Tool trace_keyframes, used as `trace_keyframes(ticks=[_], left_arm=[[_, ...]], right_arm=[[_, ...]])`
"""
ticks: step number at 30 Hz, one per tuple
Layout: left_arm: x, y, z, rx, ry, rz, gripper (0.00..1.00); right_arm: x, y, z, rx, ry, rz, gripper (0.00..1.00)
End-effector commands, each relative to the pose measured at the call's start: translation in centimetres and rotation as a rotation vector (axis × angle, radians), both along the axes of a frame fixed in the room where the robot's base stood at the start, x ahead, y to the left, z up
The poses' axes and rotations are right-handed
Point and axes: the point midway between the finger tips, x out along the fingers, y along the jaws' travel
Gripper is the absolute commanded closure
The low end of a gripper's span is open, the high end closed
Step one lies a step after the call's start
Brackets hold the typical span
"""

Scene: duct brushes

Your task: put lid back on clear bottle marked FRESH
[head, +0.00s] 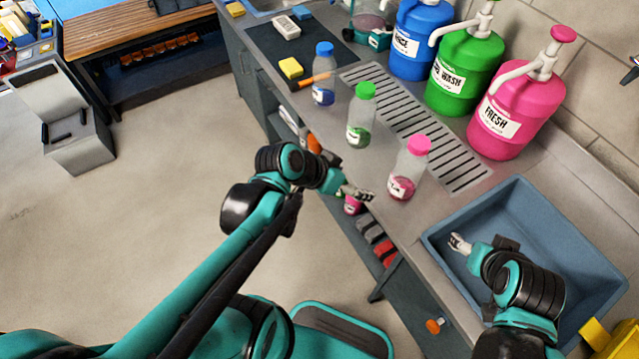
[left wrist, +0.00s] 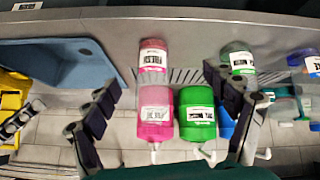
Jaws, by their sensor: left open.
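The clear bottle marked FRESH (head: 408,170) stands upright on the counter with pink liquid at its bottom. A pink lid (head: 419,145) shows at its top in the head view; I cannot tell how firmly it sits. The bottle (left wrist: 153,61) also shows between my fingers in the left wrist view, label facing me. My left gripper (head: 359,193) is open and empty, just left of the bottle and apart from it. Its two spread fingers show in the left wrist view (left wrist: 168,112). My right gripper (head: 472,244) is over the sink; its opening is unclear.
A green-lidded bottle (head: 361,115) and a blue-lidded bottle (head: 324,75) stand farther along the counter. A pink pump jug (head: 512,105), a green one (head: 463,75) and a blue one (head: 420,40) line the wall behind a drain grate (head: 415,125). A blue-grey sink (head: 575,240) lies at right.

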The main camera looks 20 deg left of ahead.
Motion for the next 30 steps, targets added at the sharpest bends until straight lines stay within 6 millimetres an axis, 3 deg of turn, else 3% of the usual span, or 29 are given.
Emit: trace_keyframes(ticks=[6,12,30], left_arm=[[-3.8,3.3,0.9,0.113,0.072,0.253,0.14],[-5.6,5.5,1.8,0.162,0.062,0.400,0.14],[-5.9,6.2,2.0,0.172,0.055,0.443,0.14]], right_arm=[[0.0,0.0,0.0,0.000,0.000,0.000,0.33],[0.0,0.0,0.0,0.000,0.000,0.000,0.33],[0.0,0.0,-0.2,0.000,0.000,0.000,0.33]])
